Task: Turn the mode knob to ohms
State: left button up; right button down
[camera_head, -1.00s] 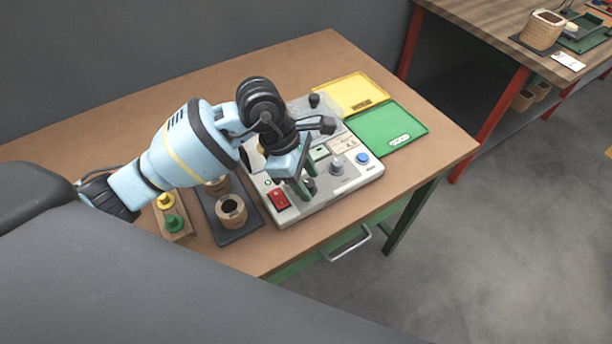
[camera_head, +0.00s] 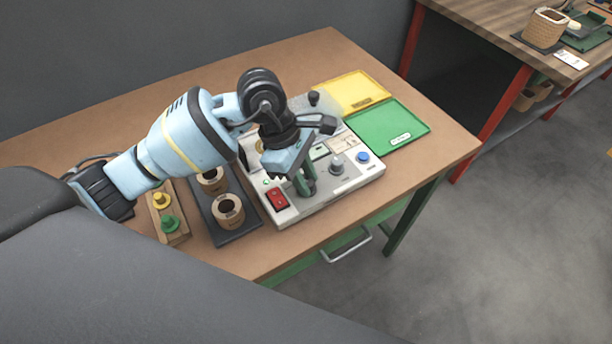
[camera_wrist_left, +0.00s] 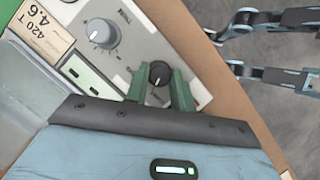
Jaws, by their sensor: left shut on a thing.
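The meter panel (camera_head: 346,187) is a light grey box on the bench. Its small black knob (camera_wrist_left: 159,73) sits near the front edge, with a white pointer line on top. My left gripper (camera_head: 306,185) reaches down over the panel; its green fingers (camera_wrist_left: 160,85) are on either side of the black knob and shut on it. In the head view the knob is mostly hidden by the fingers. A larger grey knob (camera_head: 337,163) stands beside it and also shows in the left wrist view (camera_wrist_left: 102,32). Mode markings are too small to read.
A red switch (camera_head: 277,199) and a blue button (camera_head: 362,157) are on the panel. A dark tray (camera_head: 240,233) with coils and a wooden peg stand (camera_head: 167,228) lie to the left. Yellow (camera_head: 352,92) and green (camera_head: 398,118) trays lie behind. Bare bench surrounds them.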

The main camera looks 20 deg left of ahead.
pick_arm(q)
jog(key=m+b, duration=0.1)
jog(key=m+g+b, duration=0.1)
jog(key=m, duration=0.1)
jog(key=shift+w+f+m, duration=0.15)
jog(key=shift+m, duration=0.15)
jog(key=m+b, duration=0.1)
jog(key=m+g+b, duration=0.1)
jog(key=m+b, duration=0.1)
jog(key=shift+w+d+g+y, duration=0.1)
jog(key=shift+g+y, duration=0.2)
jog(key=shift+y, duration=0.1)
jog(key=shift+m+y+b, duration=0.3)
jog(key=shift+m+b, duration=0.8)
jog(key=shift+r+m+g+b, duration=0.2)
jog(key=shift+m+g+b, duration=0.2)
jog(key=shift+m+b, duration=0.15)
pick_arm(e)
notch_tip(320, 180, down, 8)
jog(key=s, duration=0.1)
jog(key=shift+r+g, duration=0.25)
jog(key=shift+g, duration=0.15)
jog(key=shift+w, duration=0.1)
pick_arm(q)
jog(key=o, duration=1)
